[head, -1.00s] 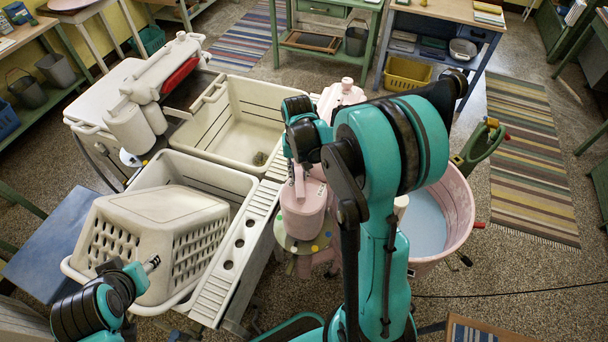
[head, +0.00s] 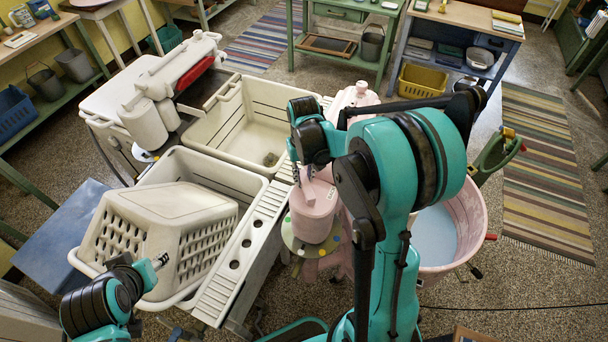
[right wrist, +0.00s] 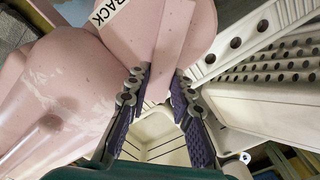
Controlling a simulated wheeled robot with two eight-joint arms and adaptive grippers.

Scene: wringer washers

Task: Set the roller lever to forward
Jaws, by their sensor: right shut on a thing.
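The pink wringer housing (head: 315,212) stands above a pale green disc (head: 293,242) with coloured dots, beside the pink washer tub (head: 462,225). My right gripper (head: 303,172) is at the top of this housing. In the right wrist view, the right gripper's fingers (right wrist: 158,88) are closed around the end of a pink lever (right wrist: 168,58). A label ending in "ACK" shows on the pink body behind it. Most of the lever is hidden in the head view. My left gripper (head: 160,262) is over the white basket (head: 165,225); its jaw opening is too small to judge.
Two cream rinse tubs (head: 232,125) stand left of the pink washer, with a white wringer (head: 170,80) beyond them. A ridged drain board (head: 240,255) runs close to my right gripper.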

